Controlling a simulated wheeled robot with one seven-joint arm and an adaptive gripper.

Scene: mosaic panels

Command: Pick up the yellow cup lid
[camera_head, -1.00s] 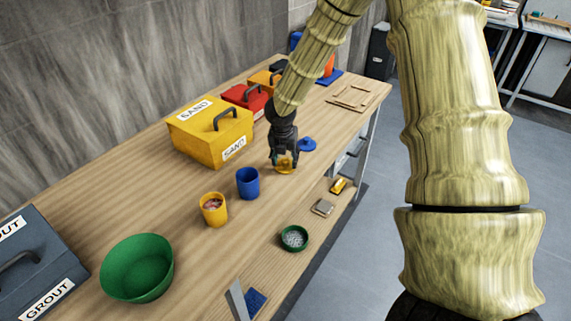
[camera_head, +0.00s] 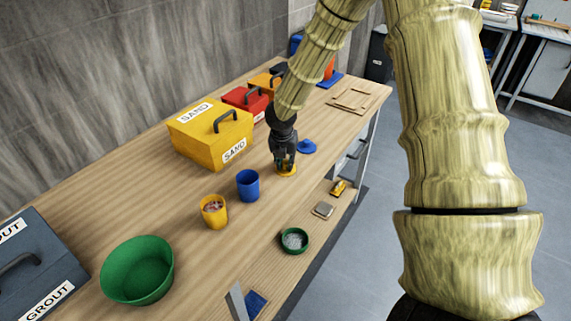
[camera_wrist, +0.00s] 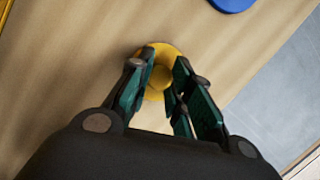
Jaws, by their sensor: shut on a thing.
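The yellow cup lid (camera_head: 286,171) is a small round disc with a raised knob, at the table's middle, partly hidden by my gripper. In the wrist view the lid (camera_wrist: 155,56) shows its rim around the fingertips and the knob between them. My gripper (camera_head: 284,164) points down over the lid, and its fingers (camera_wrist: 160,82) are shut on the knob. The lid appears to be at the table surface; I cannot tell whether it is lifted. The yellow cup (camera_head: 214,211) stands upright nearer the front, with pinkish bits inside.
A blue lid (camera_head: 307,147) lies just right of my gripper; a blue cup (camera_head: 248,185) stands to its left. The yellow sand box (camera_head: 209,136) is behind left. A green bowl (camera_head: 137,268) and small green dish (camera_head: 294,240) are nearer the front. Bare wood surrounds the lid.

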